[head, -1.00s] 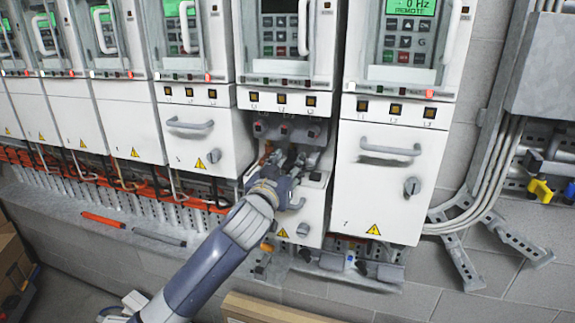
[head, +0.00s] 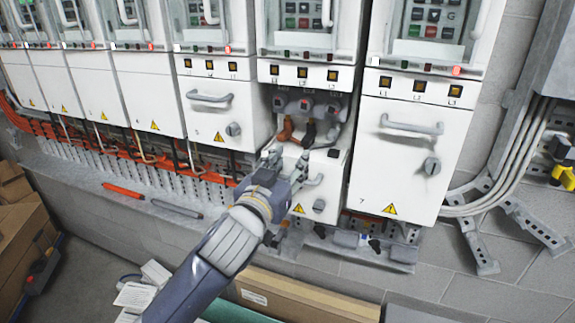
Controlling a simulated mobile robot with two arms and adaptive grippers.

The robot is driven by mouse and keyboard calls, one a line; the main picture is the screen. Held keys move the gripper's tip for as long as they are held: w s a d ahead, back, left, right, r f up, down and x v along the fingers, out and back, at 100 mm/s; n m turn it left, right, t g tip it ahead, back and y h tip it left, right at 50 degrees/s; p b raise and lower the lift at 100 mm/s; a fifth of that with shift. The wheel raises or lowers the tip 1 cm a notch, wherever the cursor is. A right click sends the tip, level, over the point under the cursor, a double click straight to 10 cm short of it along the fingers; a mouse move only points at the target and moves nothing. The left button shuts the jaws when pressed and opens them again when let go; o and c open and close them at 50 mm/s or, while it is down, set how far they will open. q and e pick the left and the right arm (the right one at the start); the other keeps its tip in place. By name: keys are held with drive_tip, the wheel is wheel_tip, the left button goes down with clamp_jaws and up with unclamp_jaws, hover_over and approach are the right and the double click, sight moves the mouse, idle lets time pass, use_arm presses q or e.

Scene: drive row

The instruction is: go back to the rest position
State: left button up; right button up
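My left gripper (head: 287,169) is in front of the drive unit (head: 332,167) whose lower front is recessed, with terminals and short orange-brown and black cable ends (head: 287,130) showing. The fingers are spread apart with nothing seen between them. They are just below and left of the cable ends; whether they touch the unit I cannot tell. My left forearm reaches up from the bottom of the view. My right gripper does not show.
Closed drive units with handles stand on both sides, one at right (head: 400,168). A ledge below holds an orange tool (head: 123,190) and a grey one (head: 177,209). Cardboard boxes stand at lower left (head: 22,235), and a long box (head: 300,296) lies below. Grey conduits (head: 515,160) run at right.

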use_arm(q)
drive_tip(key=shift+s+a, duration=0.15)
drive_tip(key=shift+s, duration=0.2)
